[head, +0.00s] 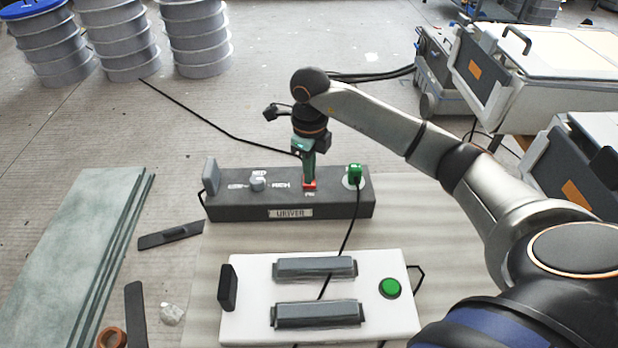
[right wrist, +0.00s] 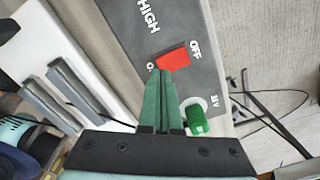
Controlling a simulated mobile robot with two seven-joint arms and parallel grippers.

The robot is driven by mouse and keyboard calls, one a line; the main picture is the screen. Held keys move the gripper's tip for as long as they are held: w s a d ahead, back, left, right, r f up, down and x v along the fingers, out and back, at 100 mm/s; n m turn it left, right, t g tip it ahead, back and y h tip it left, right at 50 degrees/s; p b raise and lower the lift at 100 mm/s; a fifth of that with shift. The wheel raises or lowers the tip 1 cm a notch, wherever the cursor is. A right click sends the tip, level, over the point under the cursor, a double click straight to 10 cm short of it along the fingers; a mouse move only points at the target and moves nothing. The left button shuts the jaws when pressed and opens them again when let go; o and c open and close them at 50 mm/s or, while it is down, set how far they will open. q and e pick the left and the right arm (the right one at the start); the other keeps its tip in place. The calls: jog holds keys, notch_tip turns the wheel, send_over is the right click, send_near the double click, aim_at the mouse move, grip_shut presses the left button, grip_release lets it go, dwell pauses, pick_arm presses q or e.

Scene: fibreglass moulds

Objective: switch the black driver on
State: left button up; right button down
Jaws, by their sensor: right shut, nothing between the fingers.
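The black driver (head: 235,206) is a long dark box with a "DRIVER" label on its front. Its red switch (head: 310,185) is on top, right of the middle, and also shows in the right wrist view (right wrist: 175,58). "OFF" is printed at one end of the switch; the lettering at the other end is mostly hidden by my fingers. My right gripper (head: 308,180) points down at the switch with green fingers shut and empty. In the right wrist view its tips (right wrist: 162,72) are at the end away from "OFF"; I cannot tell whether they touch. My left gripper is out of view.
A grey knob (head: 258,183) and a green plug (head: 355,174) with a black cable stand on the driver. A white box (head: 245,325) with a green button (head: 390,288) and two grey bars is in front. Glass-like sheets (head: 75,255) lie left.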

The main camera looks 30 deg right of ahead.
jog(key=shift+f+b, duration=0.65)
jog(key=shift+f, duration=0.35)
dwell(0.3)
jog(key=shift+r, duration=0.2)
notch_tip(320, 180, up, 7)
jog(key=p, duration=0.5)
jog(key=shift+p, duration=0.3)
jog(key=shift+f, duration=0.15)
